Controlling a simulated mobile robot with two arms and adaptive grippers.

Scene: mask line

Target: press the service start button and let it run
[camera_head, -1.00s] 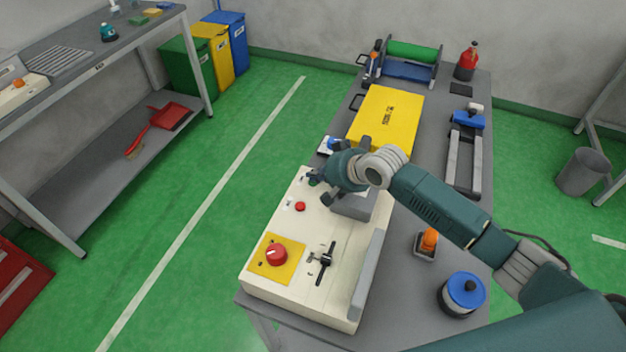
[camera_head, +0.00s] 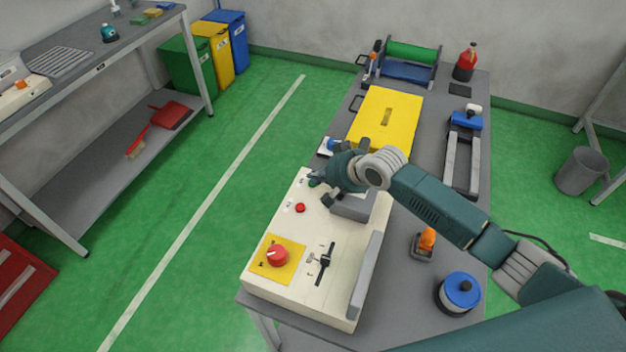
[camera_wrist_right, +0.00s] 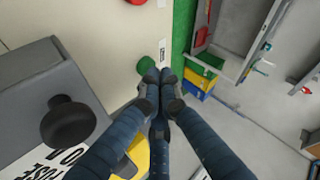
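The cream control panel (camera_head: 295,225) stands at the near end of the grey bench. My right gripper (camera_head: 316,184) is low over the panel's far left part. In the right wrist view its fingers (camera_wrist_right: 159,76) are together at the tips, with nothing seen between them. A green button (camera_wrist_right: 146,67) shows right beside the fingertips; I cannot tell whether they touch. The red button (camera_wrist_right: 136,2) is at the top edge. My left gripper is out of view.
A grey housing with a black knob (camera_wrist_right: 68,122) is close to the fingers. A yellow case (camera_head: 386,118), an orange-topped item (camera_head: 427,240) and a blue-topped round container (camera_head: 461,291) stand on the bench. Green floor (camera_head: 200,235) to the left is clear.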

